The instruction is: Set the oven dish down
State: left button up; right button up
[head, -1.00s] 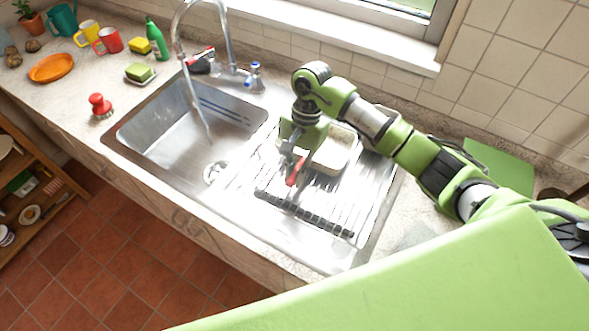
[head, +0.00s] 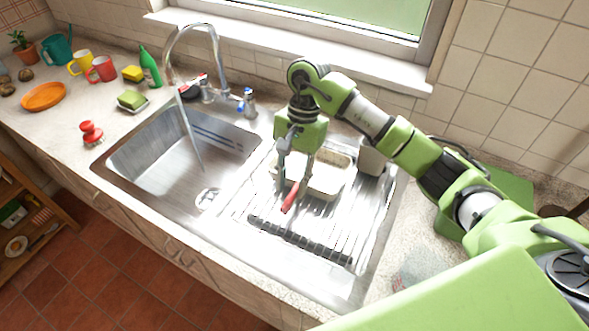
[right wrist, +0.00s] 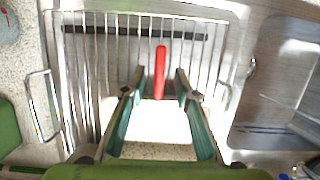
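The oven dish, a cream rectangular dish (head: 331,183), sits on the ribbed metal drainer (head: 357,224) beside the sink in the head view. My right gripper (head: 296,180) hangs over its left part and hides some of it. In the right wrist view the right gripper (right wrist: 160,93) has its two fingers spread wide. A bright pale surface, apparently the dish (right wrist: 160,122), shows between and below them; I see no finger closed on it. My left gripper is not in view.
A red handle-like item (head: 290,199) lies by the dish; it also shows in the right wrist view (right wrist: 160,70). The sink (head: 180,150) and faucet (head: 205,62) are left. Mugs and an orange plate (head: 43,97) stand farther left.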

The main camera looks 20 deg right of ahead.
jog(key=b+v, duration=0.1)
jog(key=v, duration=0.3)
jog(key=shift+w+d+r, duration=0.15)
jog(key=shift+r, duration=0.2)
jog(key=shift+b+v, duration=0.35)
jog(key=shift+v, duration=0.5)
jog(key=shift+f, duration=0.1)
